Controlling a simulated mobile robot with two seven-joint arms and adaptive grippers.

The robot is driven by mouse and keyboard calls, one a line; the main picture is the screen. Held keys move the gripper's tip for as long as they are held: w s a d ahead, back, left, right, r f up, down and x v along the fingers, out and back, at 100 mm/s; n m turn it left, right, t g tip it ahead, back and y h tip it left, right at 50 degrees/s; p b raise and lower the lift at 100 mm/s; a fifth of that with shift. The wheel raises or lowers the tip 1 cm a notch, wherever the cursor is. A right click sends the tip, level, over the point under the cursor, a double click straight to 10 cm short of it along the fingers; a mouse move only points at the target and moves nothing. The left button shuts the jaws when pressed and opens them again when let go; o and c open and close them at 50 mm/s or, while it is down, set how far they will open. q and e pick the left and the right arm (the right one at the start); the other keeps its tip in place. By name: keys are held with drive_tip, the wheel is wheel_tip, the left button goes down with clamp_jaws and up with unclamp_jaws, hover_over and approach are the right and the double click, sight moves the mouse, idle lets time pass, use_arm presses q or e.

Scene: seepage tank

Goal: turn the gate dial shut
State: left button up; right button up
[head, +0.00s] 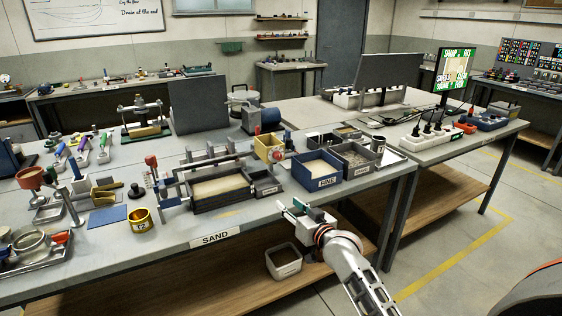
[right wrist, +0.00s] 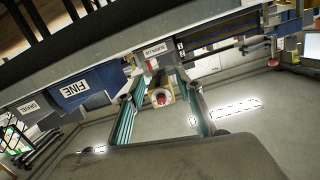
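The seepage tank (head: 226,186), a long dark-framed trough with pale sand, stands on the front bench. A small red dial-like knob (head: 277,155) shows at its right end, in front of a yellow box (head: 264,144); I take it as the gate dial. In the right wrist view a round red-centred knob with a pale rim (right wrist: 160,98) lies between the fingers and beyond them. My right gripper (head: 290,207) is open and empty at the bench's front edge, apart from the knob. In the right wrist view its fingers (right wrist: 160,112) stand wide apart. My left gripper is not in view.
A gold cup (head: 142,221) stands front left. A white bin (head: 284,262) sits on the lower shelf. The front bench strip beside the SAND label (head: 215,237) is clear.

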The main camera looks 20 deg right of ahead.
drive_tip(key=m+t, duration=0.2)
approach(279, 157)
drive_tip(key=w, duration=0.1)
drive_tip(key=shift+w+a+r+b, duration=0.1)
drive_tip(key=shift+w+b, duration=0.25)
drive_tip(key=shift+w, duration=1.6)
drive_tip(key=shift+w+r+b, duration=0.1)
drive_tip(key=shift+w+b, duration=0.25)
drive_tip(key=shift+w, duration=1.6)
drive_tip(key=shift+c, duration=0.2)
clamp_jaws()
